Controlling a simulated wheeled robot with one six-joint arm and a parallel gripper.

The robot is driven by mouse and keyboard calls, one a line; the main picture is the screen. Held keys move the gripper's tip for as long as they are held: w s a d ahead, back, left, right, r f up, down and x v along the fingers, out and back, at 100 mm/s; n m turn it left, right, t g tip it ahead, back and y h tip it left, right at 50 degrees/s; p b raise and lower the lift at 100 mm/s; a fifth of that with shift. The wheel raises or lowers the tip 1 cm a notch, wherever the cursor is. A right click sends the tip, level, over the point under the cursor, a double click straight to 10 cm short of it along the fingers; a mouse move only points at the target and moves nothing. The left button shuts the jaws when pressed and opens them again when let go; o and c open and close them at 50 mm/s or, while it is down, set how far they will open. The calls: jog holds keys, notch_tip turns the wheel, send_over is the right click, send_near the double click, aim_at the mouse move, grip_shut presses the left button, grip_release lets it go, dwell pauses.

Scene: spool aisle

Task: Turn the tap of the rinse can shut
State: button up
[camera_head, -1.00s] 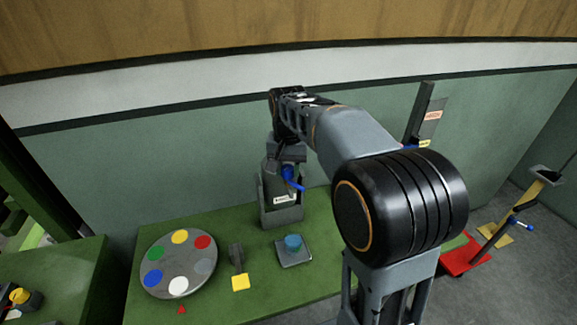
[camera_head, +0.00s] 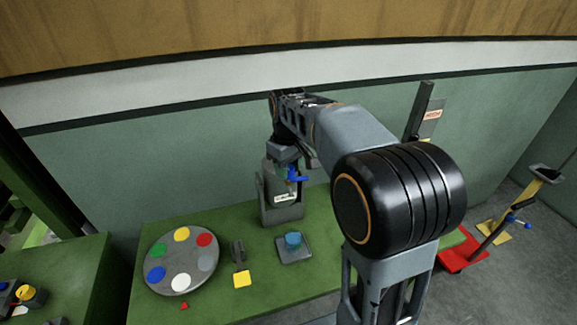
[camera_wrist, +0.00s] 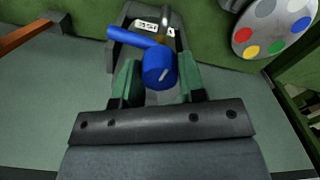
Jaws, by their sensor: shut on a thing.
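The rinse can (camera_head: 268,180) is grey with a white label and stands in a grey holder (camera_head: 283,217) at the back of the green table. Its blue tap (camera_head: 296,178) is on the can's front, with the lever pointing right and close to level. In the wrist view the tap's round hub (camera_wrist: 158,68) has a white mark, and the lever (camera_wrist: 130,37) runs up and left from it. My gripper (camera_wrist: 157,82) has its green fingers on either side of the hub and is shut on the tap.
A round palette with coloured discs (camera_head: 207,262), a dark tool with a yellow end (camera_head: 242,279) and a grey block with a blue knob (camera_head: 293,240) lie in front of the can. A red-based stand (camera_head: 462,256) is on the floor at right. The wall is close behind.

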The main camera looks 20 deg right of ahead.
jog(key=shift+n, duration=0.9)
jog(key=o, duration=0.9)
notch_tip(320, 180, up, 14)
jog(key=shift+f, duration=0.1)
dwell(0.3)
